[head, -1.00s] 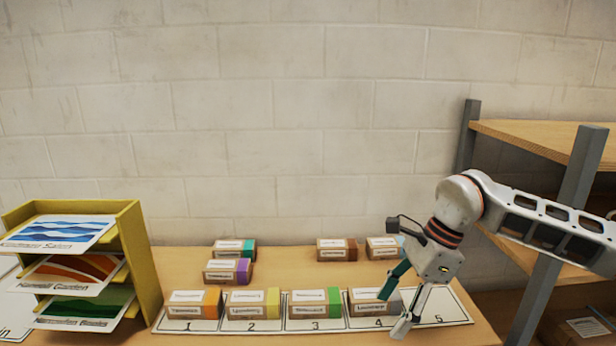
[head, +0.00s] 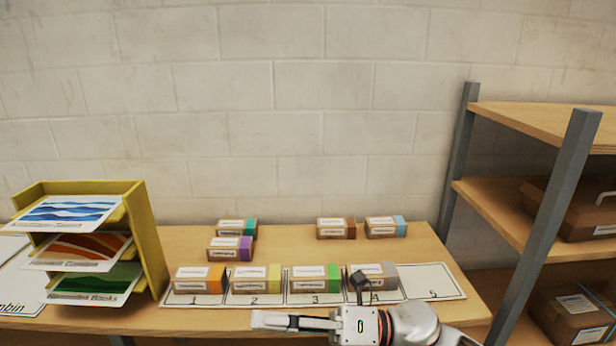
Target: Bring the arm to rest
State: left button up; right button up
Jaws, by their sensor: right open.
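My right gripper (head: 292,322) is at the table's front edge, low in the head view, with its fingers pointing left. It is open and empty, in front of the numbered strip (head: 434,282). The right arm comes in from the bottom right. Boxes stand on the strip: an orange-ended box (head: 198,280) on 1, a yellow-ended box (head: 255,280) on 2, a green-ended box (head: 314,280) on 3 and a grey-ended box (head: 372,272) on 4. Place 5 is empty. The gripper's camera partly covers the grey-ended box. My left gripper is not in view.
Teal-ended (head: 236,228), purple-ended (head: 229,248), brown-ended (head: 336,228) and light-blue-ended (head: 385,227) boxes stand behind the strip. A yellow rack (head: 151,240) with printed sheets stands at left. A shelf unit (head: 545,225) with brown cases stands at right.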

jog(key=w+d+f+m+t+h, duration=0.2)
jog(key=d+f+m+t+h, duration=0.45)
jog(key=m, duration=0.75)
jog(key=w+d+f+m+t+h, duration=0.3)
jog(key=d+f+m+t, duration=0.6)
jog(key=m, duration=0.5)
jog(key=s+d+f+m+g+h, duration=0.1)
jog(key=s+d+f+m+h, duration=0.1)
jog(key=s+f, duration=0.3)
jog(key=s+d+f+m+g+h+p, duration=0.1)
jog(key=s+d+f+m+g+h, duration=0.1)
jog(key=s+d+f+m, duration=0.3)
jog(key=s+d+f+m+g+h, duration=0.1)
jog(key=s+d+f+m+h, duration=0.2)
jog(key=s+f, duration=0.3)
notch_tip(320, 180, down, 4)
jog(key=shift+s+d+f+m, duration=0.1)
jog(key=shift+s+d+m, duration=0.3)
jog(key=shift+d+m, duration=0.2)
jog(key=shift+g, duration=0.25)
